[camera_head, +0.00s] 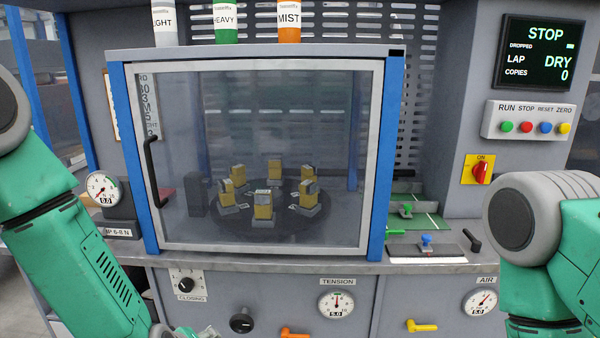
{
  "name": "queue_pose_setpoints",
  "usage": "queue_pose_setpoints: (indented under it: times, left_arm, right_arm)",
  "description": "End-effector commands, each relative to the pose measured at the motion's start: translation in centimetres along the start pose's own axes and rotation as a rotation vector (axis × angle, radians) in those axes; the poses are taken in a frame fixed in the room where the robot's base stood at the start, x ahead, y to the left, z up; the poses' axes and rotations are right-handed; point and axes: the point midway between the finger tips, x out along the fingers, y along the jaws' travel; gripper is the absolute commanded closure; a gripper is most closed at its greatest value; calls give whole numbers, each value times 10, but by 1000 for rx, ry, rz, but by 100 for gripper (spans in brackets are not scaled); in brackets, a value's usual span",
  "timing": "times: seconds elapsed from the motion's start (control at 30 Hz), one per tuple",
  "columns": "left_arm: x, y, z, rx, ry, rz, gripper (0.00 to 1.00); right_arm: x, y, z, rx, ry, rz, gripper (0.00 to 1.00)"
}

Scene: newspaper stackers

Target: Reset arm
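My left arm (70,255), green with grey joints, comes in from the left and runs down to the bottom edge. Small grey and green parts (185,332) show at the bottom edge beside it, too cut off to identify for certain. My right arm (560,250) is folded at the lower right, with its grey joint in front of the machine's right side. Neither gripper's fingers can be seen. Both arms appear apart from the machine, though their lower ends are cut off.
A glass door (270,130) with a black handle (153,172) closes a cabinet with several yellow-and-grey units on a dark turntable (225,218). The display (541,54) reads STOP, DRY and COPIES 0. Coloured buttons (527,127), a red ON switch (480,171), gauges and levers line the front.

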Motion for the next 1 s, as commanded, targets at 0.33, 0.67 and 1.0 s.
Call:
queue_pose_setpoints:
  times: [0.33,0.67,1.0]
  left_arm:
    - [-21,-223,128,621,-408,-230,44]
    - [-60,-296,162,836,-614,-274,44]
    - [-60,-296,161,835,-613,-273,44]
  right_arm:
    - [26,0,1,0,0,0,100]
    - [33,0,2,0,0,0,100]
    - [33,0,2,0,0,0,100]
